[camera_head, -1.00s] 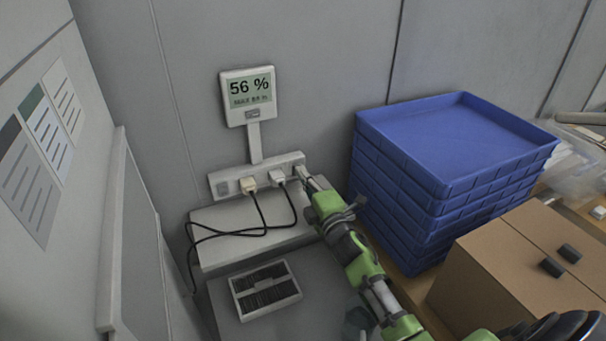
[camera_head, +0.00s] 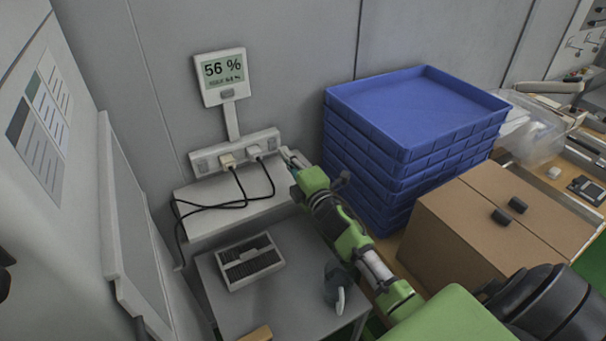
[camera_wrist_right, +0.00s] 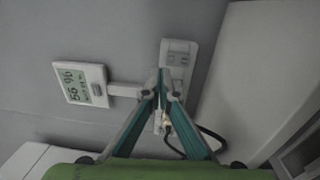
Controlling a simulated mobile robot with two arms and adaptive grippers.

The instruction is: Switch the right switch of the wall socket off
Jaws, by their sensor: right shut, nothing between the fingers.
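The wall socket is a pale strip low on the grey wall (camera_head: 207,164), with two plugs (camera_head: 228,161) in it and black cables hanging down. Its right end is close to the tip of my right gripper (camera_head: 290,155), which is shut and empty. In the right wrist view the socket (camera_wrist_right: 178,52) shows its switch end just past the closed fingertips (camera_wrist_right: 158,78); a plug (camera_wrist_right: 166,124) sits partly behind the fingers. Whether the fingertips touch the socket, and the right switch's position, I cannot tell. My left gripper is not in view.
A display reading 56 % (camera_head: 221,72) stands above the socket. A pale ledge (camera_head: 215,220) lies below it. Stacked blue trays (camera_head: 410,110) and a cardboard box (camera_head: 450,230) stand right of my right arm. A slotted white box (camera_head: 250,282) is on the grey table.

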